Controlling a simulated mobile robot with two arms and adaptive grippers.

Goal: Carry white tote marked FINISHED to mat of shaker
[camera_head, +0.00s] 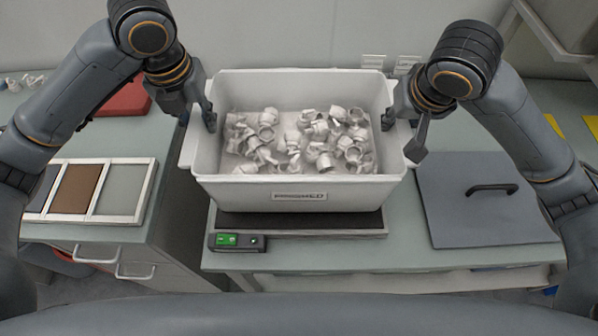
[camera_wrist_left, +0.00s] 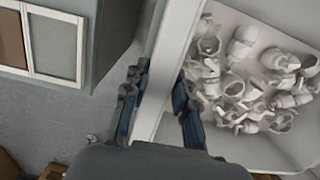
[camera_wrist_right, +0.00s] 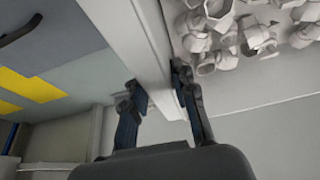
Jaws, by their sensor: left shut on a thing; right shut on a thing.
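The white tote (camera_head: 235,190) marked FINISHED is in the middle of the head view, upright, with many white cap parts (camera_head: 320,135) inside. Its label faces me. Below it is a dark flat mat (camera_head: 300,222) on a device with a green display (camera_head: 227,240); whether the tote touches it I cannot tell. My left gripper (camera_head: 202,115) is shut on the tote's left rim, with one finger inside and one outside in the left wrist view (camera_wrist_left: 160,105). My right gripper (camera_head: 402,140) is shut on the right rim, which also shows in the right wrist view (camera_wrist_right: 160,95).
A grey lid-like panel with a black handle (camera_head: 485,205) lies on the bench at the right. A framed tray with brown and grey panels (camera_head: 90,190) lies on the left counter. A red item (camera_head: 123,100) is behind it. A wall (camera_head: 300,35) stands behind the tote.

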